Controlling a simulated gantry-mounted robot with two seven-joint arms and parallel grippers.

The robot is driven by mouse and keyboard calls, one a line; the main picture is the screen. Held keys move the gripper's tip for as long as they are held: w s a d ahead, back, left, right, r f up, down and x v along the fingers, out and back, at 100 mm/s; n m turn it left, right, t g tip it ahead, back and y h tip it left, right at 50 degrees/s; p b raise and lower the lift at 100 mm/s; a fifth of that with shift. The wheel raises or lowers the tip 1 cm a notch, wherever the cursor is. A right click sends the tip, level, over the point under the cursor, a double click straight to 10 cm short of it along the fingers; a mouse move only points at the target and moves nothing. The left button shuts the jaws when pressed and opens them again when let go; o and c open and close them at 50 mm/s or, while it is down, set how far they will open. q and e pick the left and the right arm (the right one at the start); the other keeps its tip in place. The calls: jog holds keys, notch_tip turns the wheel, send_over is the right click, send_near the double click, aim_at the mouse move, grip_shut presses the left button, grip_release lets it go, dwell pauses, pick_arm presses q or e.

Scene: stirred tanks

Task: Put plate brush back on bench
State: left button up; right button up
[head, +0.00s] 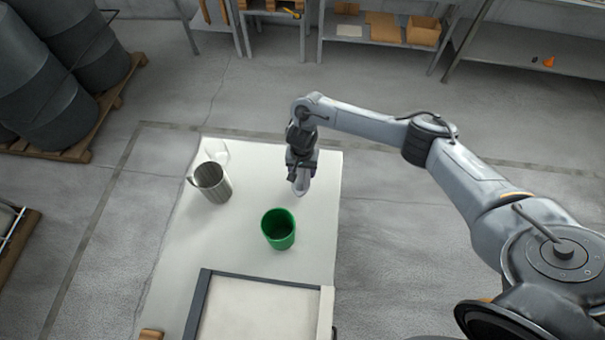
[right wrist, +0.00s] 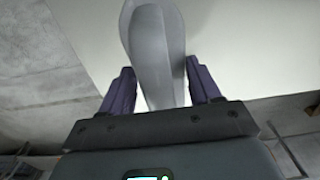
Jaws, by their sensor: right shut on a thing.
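My right gripper (head: 299,172) is above the far right part of the white bench (head: 318,230). It is shut on a pale grey, long, rounded thing with a scoop-like shape, which hangs below the fingers in the head view (head: 302,187). In the right wrist view it shows between the dark fingers (right wrist: 155,45). I cannot make out bristles on it or tell whether it is the plate brush. A small brown block (head: 151,334) is partly cut off at the bench's near left corner; I cannot tell what it is. My left gripper is not in view.
A green cup (head: 278,229) stands just nearer than the held thing. A steel jug (head: 212,182) and a clear vessel (head: 217,152) stand at the far left. A dark-edged tray (head: 203,300) fills the near part. The bench between jug and gripper is clear.

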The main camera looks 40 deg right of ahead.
notch_tip(320, 180, down, 3)
jog(key=shift+s+r, duration=0.1)
jog(key=shift+f, duration=0.2)
jog(key=o, duration=1.1)
jog(key=shift+r, duration=0.1)
jog(key=shift+r, duration=0.3)
notch_tip(320, 180, up, 12)
jog(key=p, duration=0.4)
jog(key=shift+f, duration=0.25)
